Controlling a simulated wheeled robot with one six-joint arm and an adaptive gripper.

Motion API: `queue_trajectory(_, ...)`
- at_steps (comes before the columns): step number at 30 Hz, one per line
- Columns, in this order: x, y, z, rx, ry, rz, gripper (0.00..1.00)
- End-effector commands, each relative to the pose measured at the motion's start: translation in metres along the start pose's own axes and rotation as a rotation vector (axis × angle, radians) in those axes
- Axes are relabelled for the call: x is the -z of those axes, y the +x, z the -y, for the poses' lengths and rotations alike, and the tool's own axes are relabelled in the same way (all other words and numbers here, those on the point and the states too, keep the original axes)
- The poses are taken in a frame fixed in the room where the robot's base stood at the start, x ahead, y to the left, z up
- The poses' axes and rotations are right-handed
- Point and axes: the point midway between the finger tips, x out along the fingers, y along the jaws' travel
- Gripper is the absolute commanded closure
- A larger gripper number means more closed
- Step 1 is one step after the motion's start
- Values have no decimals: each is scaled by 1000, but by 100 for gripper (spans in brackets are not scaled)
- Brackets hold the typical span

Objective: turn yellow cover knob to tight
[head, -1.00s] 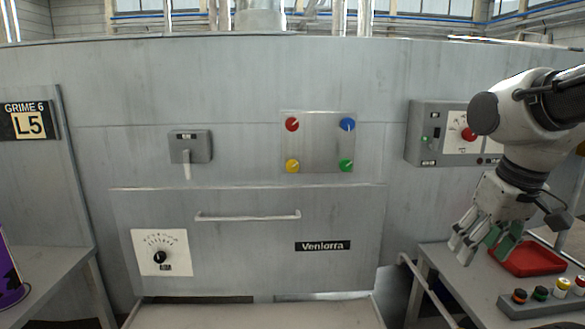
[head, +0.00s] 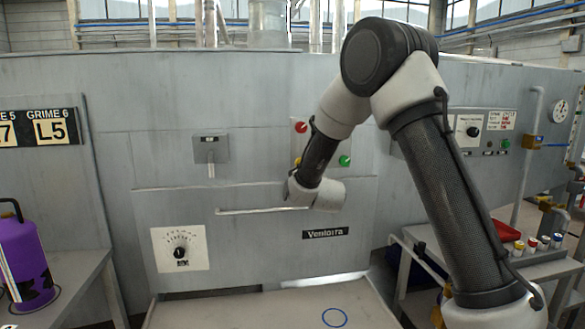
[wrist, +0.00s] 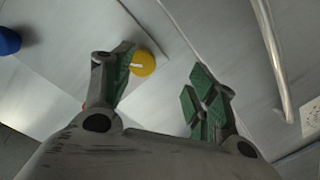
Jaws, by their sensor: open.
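The yellow cover knob (wrist: 145,62) is round with a short white pointer mark and sits on a flat metal plate. In the wrist view it lies just beyond my left finger, whose green pad overlaps its edge. In the head view only a sliver of the yellow knob (head: 297,161) shows beside my arm. My gripper (wrist: 164,78) is open, with nothing between its green-padded fingers, and the knob is nearer the left finger than the right. I cannot tell how far the fingertips are from the plate. In the head view my arm hides the fingers.
A red knob (head: 301,127) and a green knob (head: 344,161) are on the same plate. A blue knob (wrist: 8,40) shows at the wrist view's left edge. A horizontal bar handle (head: 250,211) runs below the plate. A grey lever box (head: 210,147) is to the left.

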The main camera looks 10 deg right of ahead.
Motion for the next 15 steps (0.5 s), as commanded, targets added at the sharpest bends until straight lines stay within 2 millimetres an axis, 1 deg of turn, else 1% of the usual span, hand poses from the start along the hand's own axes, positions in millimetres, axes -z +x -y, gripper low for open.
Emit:
queue_trajectory(1,6,-1,-8,-34,-27,-27,42)
queue_trajectory(3,13,-1,-16,-68,-62,-58,42)
queue_trajectory(5,15,2,-18,-77,-85,-65,42)
queue_trajectory(8,15,14,-18,-75,-91,-62,42)
queue_trajectory(15,17,54,-21,-74,-90,-62,42)
